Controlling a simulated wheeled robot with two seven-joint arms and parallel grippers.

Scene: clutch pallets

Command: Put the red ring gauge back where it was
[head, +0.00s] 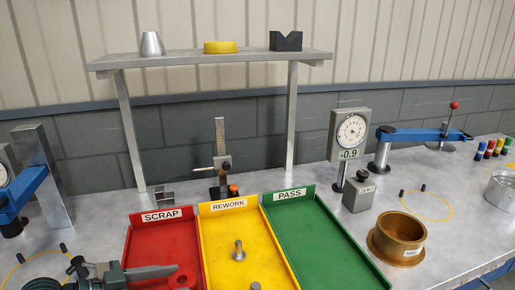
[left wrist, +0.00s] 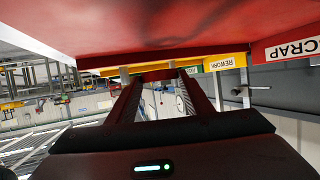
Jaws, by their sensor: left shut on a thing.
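A red ring gauge (head: 182,279) shows at the bottom of the head view, over the front of the red SCRAP tray (head: 160,243). My left gripper (head: 172,274) comes in from the lower left and is shut on it. In the left wrist view, the dark red ring (left wrist: 160,75) sits between the two fingertips, close to the red tray surface (left wrist: 170,28). I cannot tell whether the ring touches the tray floor. My right gripper is not in view.
The yellow REWORK tray (head: 221,230) holds metal pins; the green PASS tray (head: 315,245) is empty. A brass ring (head: 398,238), dial gauge (head: 350,130) and box (head: 358,193) stand right. Behind are a height gauge (head: 220,155) and shelf (head: 210,57). A yellow circle (head: 426,203) is empty.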

